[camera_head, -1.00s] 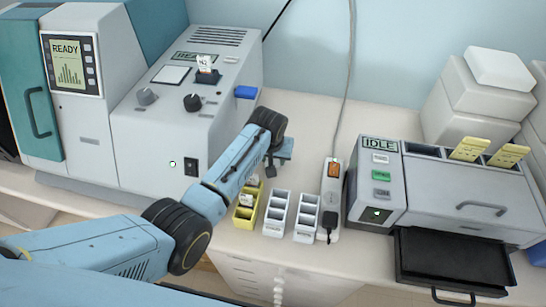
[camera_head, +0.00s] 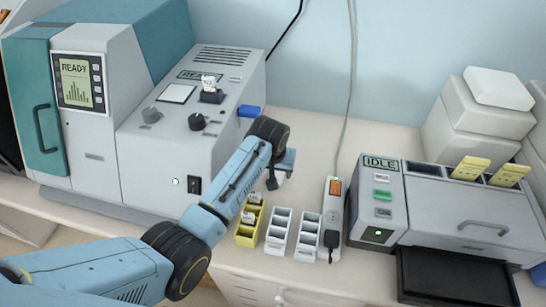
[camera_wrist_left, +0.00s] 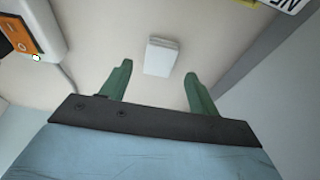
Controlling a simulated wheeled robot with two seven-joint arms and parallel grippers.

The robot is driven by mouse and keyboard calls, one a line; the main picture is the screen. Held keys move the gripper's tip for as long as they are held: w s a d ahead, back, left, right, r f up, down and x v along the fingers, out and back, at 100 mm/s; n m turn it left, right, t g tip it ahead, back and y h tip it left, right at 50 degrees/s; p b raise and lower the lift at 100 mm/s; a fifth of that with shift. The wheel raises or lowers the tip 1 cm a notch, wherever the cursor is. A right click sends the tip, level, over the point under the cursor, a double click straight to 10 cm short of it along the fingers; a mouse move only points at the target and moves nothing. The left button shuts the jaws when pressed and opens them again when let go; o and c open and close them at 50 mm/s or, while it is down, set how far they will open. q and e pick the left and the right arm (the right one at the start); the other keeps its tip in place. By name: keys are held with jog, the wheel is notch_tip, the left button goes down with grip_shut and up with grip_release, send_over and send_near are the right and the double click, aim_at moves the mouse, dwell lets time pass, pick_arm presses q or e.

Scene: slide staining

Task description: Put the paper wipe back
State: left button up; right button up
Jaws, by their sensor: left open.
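A small white folded pad, which looks like the paper wipe (camera_wrist_left: 162,56), lies on the pale bench in the left wrist view. It sits between and slightly beyond the fingertips of my left gripper (camera_wrist_left: 158,70), with gaps on both sides. The green fingers are spread and hold nothing. In the head view my left gripper (camera_head: 272,180) points down over the bench behind the small racks, and I cannot make out the wipe there. My right gripper is out of view.
A yellow rack (camera_head: 246,236) and two white racks (camera_head: 277,243) stand in front of the gripper. A power strip (camera_head: 333,218) is to their right. The READY machine (camera_head: 160,130) stands left, the IDLE machine (camera_head: 455,215) right. White boxes (camera_head: 480,125) are stacked behind.

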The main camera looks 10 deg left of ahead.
pick_arm(q)
jog(key=v, duration=0.8)
jog(key=shift+p, duration=0.3)
